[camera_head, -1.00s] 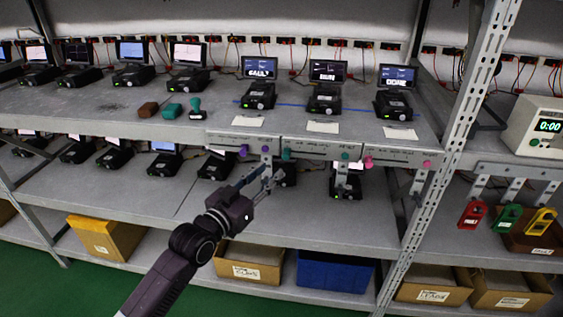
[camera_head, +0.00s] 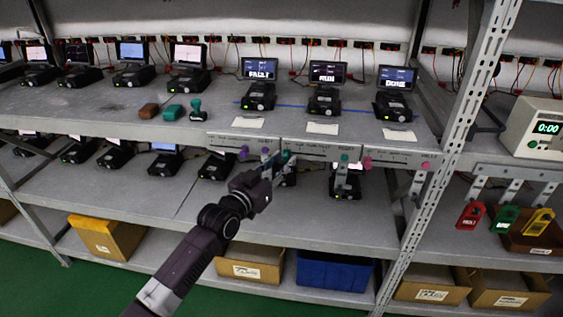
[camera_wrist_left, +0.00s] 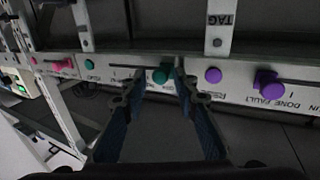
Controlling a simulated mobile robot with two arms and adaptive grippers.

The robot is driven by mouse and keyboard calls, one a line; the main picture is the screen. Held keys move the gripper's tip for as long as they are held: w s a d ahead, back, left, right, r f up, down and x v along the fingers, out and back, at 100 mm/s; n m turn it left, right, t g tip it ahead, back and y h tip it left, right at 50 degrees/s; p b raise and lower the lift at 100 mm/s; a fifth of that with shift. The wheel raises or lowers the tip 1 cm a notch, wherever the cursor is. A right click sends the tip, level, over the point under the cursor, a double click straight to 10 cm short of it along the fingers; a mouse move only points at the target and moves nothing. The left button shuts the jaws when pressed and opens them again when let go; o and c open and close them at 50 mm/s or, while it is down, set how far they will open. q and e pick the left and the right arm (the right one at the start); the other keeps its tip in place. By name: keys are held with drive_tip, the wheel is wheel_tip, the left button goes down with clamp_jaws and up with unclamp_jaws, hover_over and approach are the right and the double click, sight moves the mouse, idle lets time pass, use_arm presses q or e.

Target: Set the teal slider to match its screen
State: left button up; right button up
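The teal slider knob (camera_wrist_left: 160,75) sits near one end of its dark slot on the shelf-edge strip (camera_wrist_left: 120,72). My left gripper (camera_head: 279,163) is at the shelf edge, by that knob. In the wrist view its two fingertips stand apart, one on each side of the teal knob; I cannot tell whether they touch it. A second, round teal knob (camera_head: 344,158) is on the same strip, farther right. Three screens stand above: the left one (camera_head: 259,69) reads FAULT, the middle one (camera_head: 327,72) RUN, the right one (camera_head: 397,77) DONE. My right gripper is out of view.
Purple knobs (camera_head: 243,152) and pink knobs (camera_head: 425,165) are on the neighbouring strips. Metal tag hangers (camera_wrist_left: 215,30) hang along the edge. Stamps (camera_head: 198,110) lie on the upper shelf. A perforated post (camera_head: 447,165) stands to the right. Boxes (camera_head: 250,264) are below.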

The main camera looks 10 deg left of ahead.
sight(304, 153)
use_arm(q)
clamp_jaws()
drive_tip(key=shift+d+p, duration=0.55)
drive_tip(key=shift+d, duration=1.25)
drive_tip(key=shift+o, duration=1.1)
unclamp_jaws()
drive_tip(key=shift+a, duration=0.1)
drive_tip(key=v, duration=1.2)
drive_tip(key=shift+f, duration=0.15)
